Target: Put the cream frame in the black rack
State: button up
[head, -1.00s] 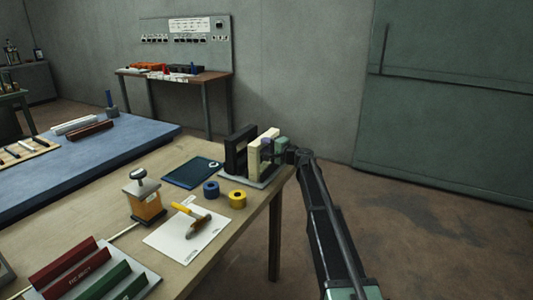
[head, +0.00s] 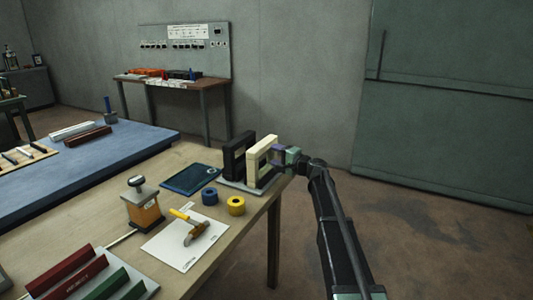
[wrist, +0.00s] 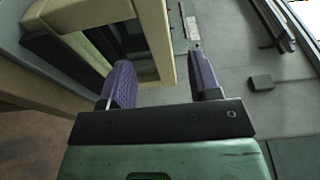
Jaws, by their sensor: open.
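The cream frame (head: 251,167) stands upright at the far right corner of the wooden table. In the wrist view the cream frame (wrist: 155,40) fills the upper left, its near upright lying across the gap between my fingertips. My gripper (head: 284,153) is at the frame's right side. Its two purple fingers (wrist: 163,80) are apart; I cannot tell whether either touches the frame. A black upright (head: 228,160) with an opening stands just left of the cream frame, apparently the black rack. The far side of the cream frame is partly hidden by my gripper.
A grey plate (head: 232,186) lies under the uprights. Near it are a dark blue tray (head: 187,181), a blue roll (head: 210,196) and a yellow roll (head: 236,206). Right of the table edge is open floor.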

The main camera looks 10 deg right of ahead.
jog(key=v, duration=0.6)
jog(key=s+a+f+n+g+h, duration=0.1)
jog(key=s+a+f+n+g, duration=0.25)
jog(key=s, duration=0.45)
jog(key=s+a+f+n+g+h, duration=0.25)
jog(key=s+a+f, duration=0.2)
jog(key=s, duration=0.35)
jog(key=s+a+f+n+g+h, duration=0.1)
jog(key=s+a+f+n+g, duration=0.1)
jog(key=s+a+f+g, duration=0.45)
jog(key=s+d+f+n+h, duration=0.1)
jog(key=s+d+h, duration=0.2)
jog(key=s, duration=0.6)
jog(key=s+d+f+n+g+h, duration=0.1)
jog(key=s+d+h, duration=0.3)
jog(key=s, duration=0.5)
jog(key=shift+f, duration=0.35)
notch_tip(320, 180, up, 15)
jog(key=p, duration=1.4)
jog(key=shift+p, duration=0.35)
jog(key=shift+f, duration=0.15)
